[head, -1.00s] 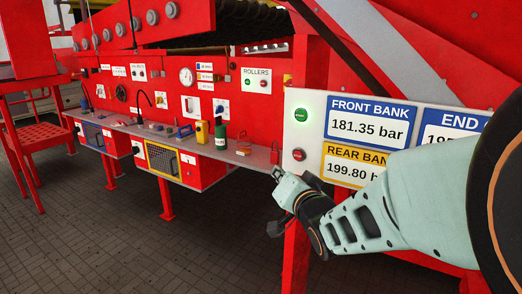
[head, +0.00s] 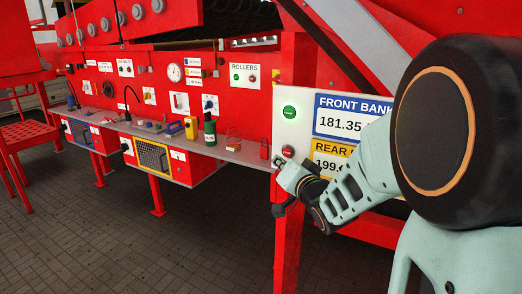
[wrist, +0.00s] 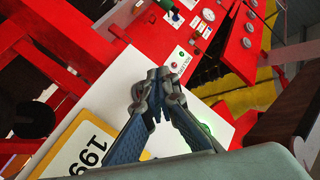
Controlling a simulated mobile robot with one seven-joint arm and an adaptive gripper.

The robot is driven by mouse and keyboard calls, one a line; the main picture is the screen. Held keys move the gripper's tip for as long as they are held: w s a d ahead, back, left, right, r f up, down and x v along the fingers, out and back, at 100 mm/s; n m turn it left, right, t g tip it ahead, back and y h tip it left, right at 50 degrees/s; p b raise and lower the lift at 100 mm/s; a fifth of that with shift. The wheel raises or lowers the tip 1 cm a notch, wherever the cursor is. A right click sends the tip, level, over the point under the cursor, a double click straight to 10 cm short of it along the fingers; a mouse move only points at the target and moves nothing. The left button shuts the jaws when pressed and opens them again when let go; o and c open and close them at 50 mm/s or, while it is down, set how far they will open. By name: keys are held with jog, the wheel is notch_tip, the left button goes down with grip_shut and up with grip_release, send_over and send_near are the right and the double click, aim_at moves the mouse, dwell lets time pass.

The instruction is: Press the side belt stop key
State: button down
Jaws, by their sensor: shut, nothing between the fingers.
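The red stop key (head: 288,151) sits low on the left side of the white display panel, below a lit green key (head: 289,112). My gripper (head: 281,164) is shut and empty, its tip just below and left of the red key in the head view. I cannot tell whether it touches the key. In the wrist view my gripper (wrist: 156,82) is in front of the white panel (wrist: 208,92), and the red key cannot be made out there. A green glow (wrist: 205,130) shows beside the right finger.
Blue and yellow pressure displays (head: 350,103) fill the panel's right part, partly behind my arm. A grey shelf (head: 235,156) with tools and a green bottle (head: 210,132) runs left. A separate ROLLERS plate (head: 244,75) carries its own small green and red keys.

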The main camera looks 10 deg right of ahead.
jog(key=shift+w+d, duration=0.65)
jog(key=shift+w, duration=0.3)
jog(key=shift+w+d, duration=0.1)
jog(key=shift+w, duration=0.05)
dwell(0.7)
jog(key=shift+w+d, duration=0.15)
jog(key=shift+w, duration=0.05)
jog(key=shift+w+d, duration=0.25)
jog(key=shift+w, duration=0.1)
dwell(0.8)
jog(key=shift+s, duration=0.1)
jog(key=shift+s+a, duration=0.5)
jog(key=shift+s, duration=0.1)
jog(key=s+a+b, duration=0.1)
jog(key=s, duration=0.1)
jog(key=s+a, duration=0.2)
jog(key=shift+b, duration=0.35)
